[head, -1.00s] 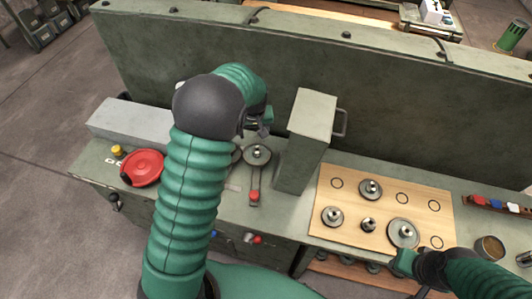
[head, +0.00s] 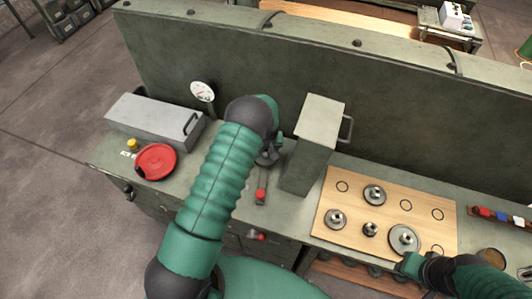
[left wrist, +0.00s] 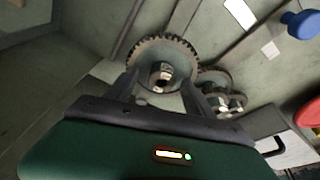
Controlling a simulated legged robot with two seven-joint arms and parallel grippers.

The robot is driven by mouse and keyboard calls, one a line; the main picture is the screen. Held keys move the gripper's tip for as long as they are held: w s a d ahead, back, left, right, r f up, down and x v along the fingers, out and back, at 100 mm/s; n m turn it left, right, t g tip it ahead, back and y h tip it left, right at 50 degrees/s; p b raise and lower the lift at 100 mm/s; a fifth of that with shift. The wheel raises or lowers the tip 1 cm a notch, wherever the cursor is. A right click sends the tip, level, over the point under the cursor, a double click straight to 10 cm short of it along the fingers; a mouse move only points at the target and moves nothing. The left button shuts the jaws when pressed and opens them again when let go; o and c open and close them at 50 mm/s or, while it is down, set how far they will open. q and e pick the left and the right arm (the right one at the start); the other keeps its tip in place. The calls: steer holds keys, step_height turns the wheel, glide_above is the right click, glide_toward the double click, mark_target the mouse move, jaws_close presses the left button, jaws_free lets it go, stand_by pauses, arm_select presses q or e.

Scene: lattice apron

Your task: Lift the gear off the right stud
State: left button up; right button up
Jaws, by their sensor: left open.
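The gear on the right stud (left wrist: 150,50) is grey and toothed, and shows in the left wrist view with a stud at its centre. A second, smaller gear (left wrist: 213,78) sits beside it. My left gripper (left wrist: 163,92) is open, its two fingers pointing at the gear, one to each side of the stud; whether they touch it I cannot tell. In the head view my left gripper (head: 269,154) is over the bench and hides most of the gears. My right gripper (head: 408,263) is at the front edge of the wooden board, its fingers unclear.
A tall grey-green box (head: 309,145) with a handle stands just right of my left gripper. The wooden board (head: 335,245) bears several gears. A red disc (head: 156,161), a grey case (head: 150,122) and a gauge (head: 202,91) are to the left. A red-tipped lever (head: 261,195) lies in front.

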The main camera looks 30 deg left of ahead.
arm_select(q)
steer(key=shift+d, duration=0.15)
steer(key=shift+s+r, duration=0.15)
steer(key=c, duration=0.5)
steer(key=shift+a, duration=0.35)
jaws_close()
steer(key=shift+d, duration=0.2)
